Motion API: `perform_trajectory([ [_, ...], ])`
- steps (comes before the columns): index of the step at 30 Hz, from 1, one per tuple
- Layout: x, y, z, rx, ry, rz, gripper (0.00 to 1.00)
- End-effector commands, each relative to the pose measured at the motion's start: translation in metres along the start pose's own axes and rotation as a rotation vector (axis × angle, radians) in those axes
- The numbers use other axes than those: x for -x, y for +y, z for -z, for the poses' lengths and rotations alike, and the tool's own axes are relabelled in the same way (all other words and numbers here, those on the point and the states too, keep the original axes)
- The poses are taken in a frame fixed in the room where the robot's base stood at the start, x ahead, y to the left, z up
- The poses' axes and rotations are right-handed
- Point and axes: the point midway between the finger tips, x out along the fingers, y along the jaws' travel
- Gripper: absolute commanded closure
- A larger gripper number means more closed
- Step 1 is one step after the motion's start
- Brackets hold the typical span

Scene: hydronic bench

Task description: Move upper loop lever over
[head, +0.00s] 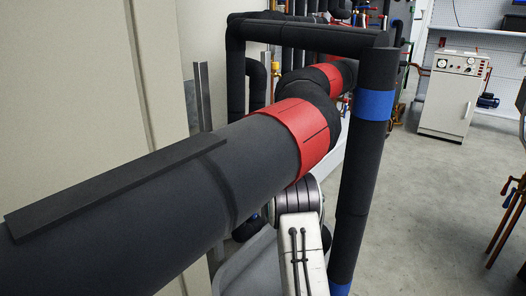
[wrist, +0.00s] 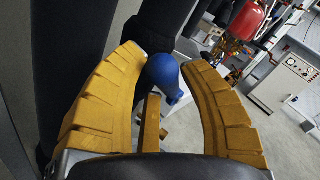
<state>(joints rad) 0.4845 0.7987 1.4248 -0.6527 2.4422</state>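My gripper (wrist: 163,60) shows in the wrist view with its two yellow ribbed fingers spread apart. A rounded blue piece (wrist: 163,72), which looks like the lever's handle or knob, sits between the fingertips. It appears close to the left fingertip; I cannot tell whether they touch. A yellow-brown bar (wrist: 151,122) stands below it between the fingers; I cannot tell whether it belongs to the valve. In the head view my gripper is hidden behind the thick black pipe and my arm, and I cannot make out the lever there.
A thick black insulated pipe (head: 150,205) with a red band (head: 302,130) crosses the head view. An upright black pipe (head: 358,165) with a blue band (head: 374,104) stands close right of my arm. A white cabinet (head: 450,95) stands far back right. The grey floor there is mostly clear.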

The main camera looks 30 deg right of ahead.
Motion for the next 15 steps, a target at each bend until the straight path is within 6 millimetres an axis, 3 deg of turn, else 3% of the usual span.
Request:
perform_trajectory([
  [12, 0.0001, 0.0002, -0.0001, 0.000, 0.000, 0.000, 1.00],
  [15, 0.0000, 0.0002, -0.0001, 0.000, 0.000, 0.000, 1.00],
])
